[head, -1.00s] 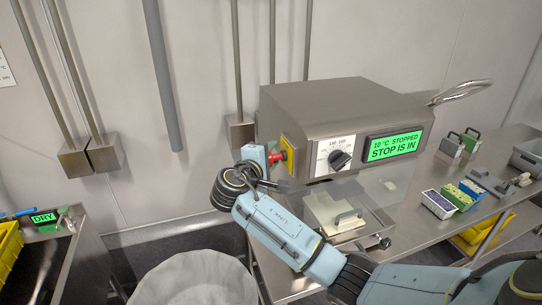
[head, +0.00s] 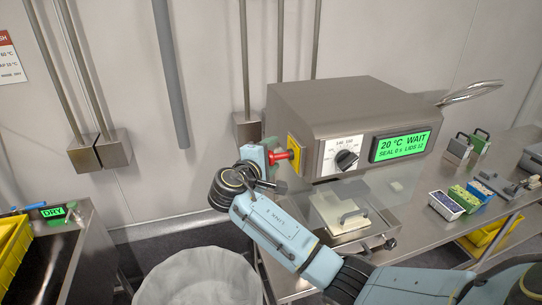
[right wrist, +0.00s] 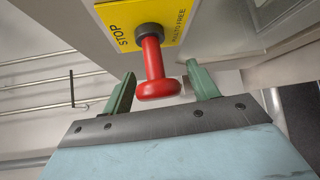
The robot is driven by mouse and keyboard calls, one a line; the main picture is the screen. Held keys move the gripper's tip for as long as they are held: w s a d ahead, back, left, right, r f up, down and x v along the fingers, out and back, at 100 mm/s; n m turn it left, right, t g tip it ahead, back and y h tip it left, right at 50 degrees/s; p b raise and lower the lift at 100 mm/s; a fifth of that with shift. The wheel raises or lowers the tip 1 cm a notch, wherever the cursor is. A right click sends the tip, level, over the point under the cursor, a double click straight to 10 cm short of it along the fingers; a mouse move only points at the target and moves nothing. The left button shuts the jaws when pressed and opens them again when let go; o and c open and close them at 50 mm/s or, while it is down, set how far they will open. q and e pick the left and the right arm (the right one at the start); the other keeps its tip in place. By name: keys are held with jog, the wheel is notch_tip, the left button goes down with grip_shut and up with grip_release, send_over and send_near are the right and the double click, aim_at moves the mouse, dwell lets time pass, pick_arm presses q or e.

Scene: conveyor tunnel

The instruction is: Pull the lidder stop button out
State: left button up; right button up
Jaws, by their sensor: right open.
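The red stop button (head: 283,156) stands out from the yellow plate (head: 295,153) on the left side of the steel lidder (head: 340,105). In the right wrist view, the button (right wrist: 156,75) has a long red stem and round head under the yellow plate marked STOP. My right gripper (right wrist: 161,90) is open, with one green finger on each side of the button head and gaps beside it. The right gripper (head: 270,160) shows at the button in the head view. The lidder display (head: 401,145) reads 20 °C WAIT. My left gripper is out of view.
A black dial (head: 346,160) sits beside the display. A tray (head: 338,212) lies below the lidder. Small coloured boxes (head: 463,199) stand on the steel bench at right. A lined bin (head: 197,280) stands below my arm, and a sink with a yellow crate (head: 12,250) is at left.

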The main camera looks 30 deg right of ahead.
jog(key=b+v, duration=0.1)
jog(key=v, duration=1.2)
jog(key=shift+a+b, duration=0.2)
jog(key=shift+b, duration=0.15)
jog(key=shift+s, duration=0.1)
